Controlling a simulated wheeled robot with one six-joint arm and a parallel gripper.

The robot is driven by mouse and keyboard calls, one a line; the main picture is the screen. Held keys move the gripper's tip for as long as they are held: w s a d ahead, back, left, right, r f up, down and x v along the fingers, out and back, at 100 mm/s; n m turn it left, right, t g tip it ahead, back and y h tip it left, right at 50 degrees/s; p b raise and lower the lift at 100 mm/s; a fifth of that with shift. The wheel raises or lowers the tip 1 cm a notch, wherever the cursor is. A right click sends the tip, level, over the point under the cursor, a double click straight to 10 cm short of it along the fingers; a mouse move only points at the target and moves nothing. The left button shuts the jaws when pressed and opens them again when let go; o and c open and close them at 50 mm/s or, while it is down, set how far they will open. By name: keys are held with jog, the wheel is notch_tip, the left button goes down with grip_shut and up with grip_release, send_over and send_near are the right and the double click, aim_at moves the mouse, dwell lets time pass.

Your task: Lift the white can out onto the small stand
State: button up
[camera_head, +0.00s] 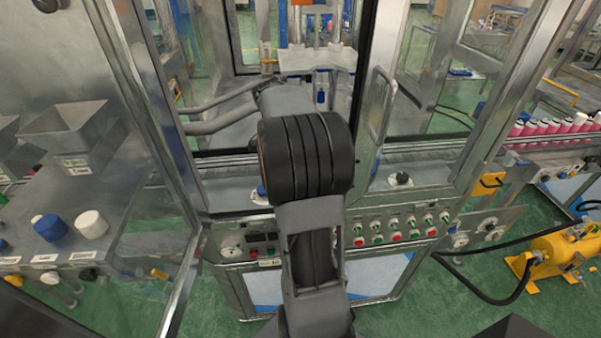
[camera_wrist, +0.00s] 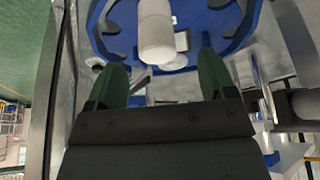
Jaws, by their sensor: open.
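A white can (camera_wrist: 155,30) shows in the wrist view, set in a blue curved holder (camera_wrist: 218,40) of the machine. My gripper (camera_wrist: 163,62) has two green fingers spread apart, one to each side of the can's near end. The can lies between and just beyond the fingertips, and I see no contact. In the head view my arm hides the gripper and the can. I cannot make out the small stand in either view.
My arm reaches through the machine's front opening between metal door frames (camera_head: 385,110). A control panel (camera_head: 395,228) lies below the opening. Hoppers (camera_head: 70,130) and blue and white caps (camera_head: 91,224) stand at the left.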

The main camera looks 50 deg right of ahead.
jog(key=shift+s+p+x, duration=0.15)
jog(key=shift+p+x, duration=0.35)
jog(key=shift+x, duration=1.4)
jog(key=shift+s+p+x, duration=0.1)
jog(key=shift+p+x, duration=0.35)
jog(key=shift+x, duration=1.45)
jog(key=shift+d, duration=0.15)
jog(key=shift+c, duration=0.3)
jog(key=shift+r, duration=0.1)
jog(key=c, duration=1.2)
jog(key=shift+c, duration=0.3)
jog(key=shift+r, duration=0.15)
